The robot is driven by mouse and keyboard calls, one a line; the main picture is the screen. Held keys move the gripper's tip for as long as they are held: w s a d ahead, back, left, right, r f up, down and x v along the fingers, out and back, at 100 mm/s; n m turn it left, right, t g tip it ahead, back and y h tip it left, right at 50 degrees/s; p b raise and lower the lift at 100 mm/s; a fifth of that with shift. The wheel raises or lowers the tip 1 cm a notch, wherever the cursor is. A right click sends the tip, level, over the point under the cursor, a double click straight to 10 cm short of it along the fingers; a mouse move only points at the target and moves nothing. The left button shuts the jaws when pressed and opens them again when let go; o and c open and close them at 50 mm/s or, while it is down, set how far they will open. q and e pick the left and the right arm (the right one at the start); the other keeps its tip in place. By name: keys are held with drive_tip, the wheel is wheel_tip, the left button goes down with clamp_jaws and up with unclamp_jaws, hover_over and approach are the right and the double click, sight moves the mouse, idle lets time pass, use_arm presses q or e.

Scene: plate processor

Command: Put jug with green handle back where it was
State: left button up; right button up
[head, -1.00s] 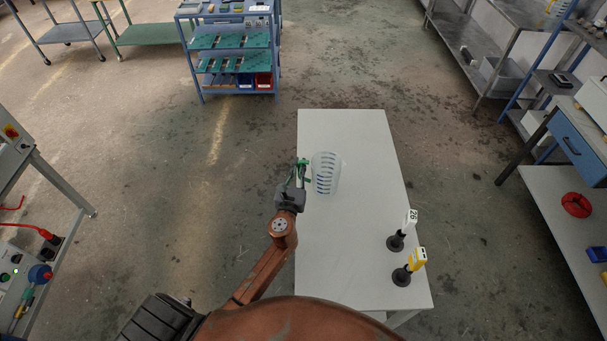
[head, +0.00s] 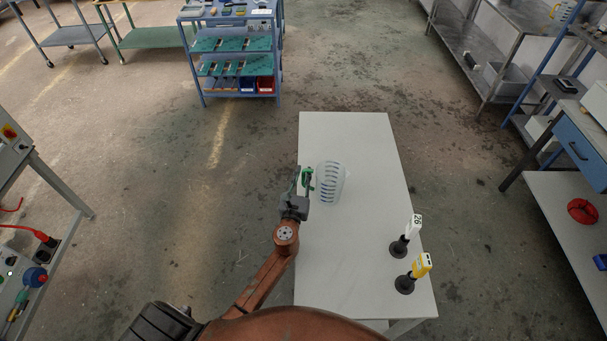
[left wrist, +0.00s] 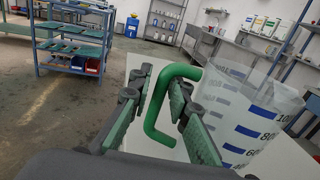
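The jug (head: 331,184) is clear with blue graduation marks and a green handle (head: 308,178). It appears upright on the white table, near its left edge, with the handle facing left. In the left wrist view the jug (left wrist: 240,112) fills the right side. My left gripper (head: 301,182) is at the handle. In the left wrist view the green handle (left wrist: 156,100) lies between the spread green-padded fingers of the left gripper (left wrist: 162,92), with gaps showing beside it. The jug's base is hard to make out. My right gripper is not in view.
The white table (head: 350,265) also bears a white-topped black-based holder marked 26 (head: 414,222) and a yellow-topped one (head: 422,264) at the front right. The table's middle is clear. A blue shelf cart (head: 236,55) stands behind, metal shelving (head: 490,50) at right.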

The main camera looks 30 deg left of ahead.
use_arm(q)
drive_tip(key=shift+o, duration=0.8)
drive_tip(key=f+v, duration=0.1)
drive_tip(key=v, duration=0.6)
drive_tip(key=shift+s+d+f+b, duration=0.15)
drive_tip(key=shift+s+d+b, duration=0.15)
drive_tip(key=shift+d, duration=0.1)
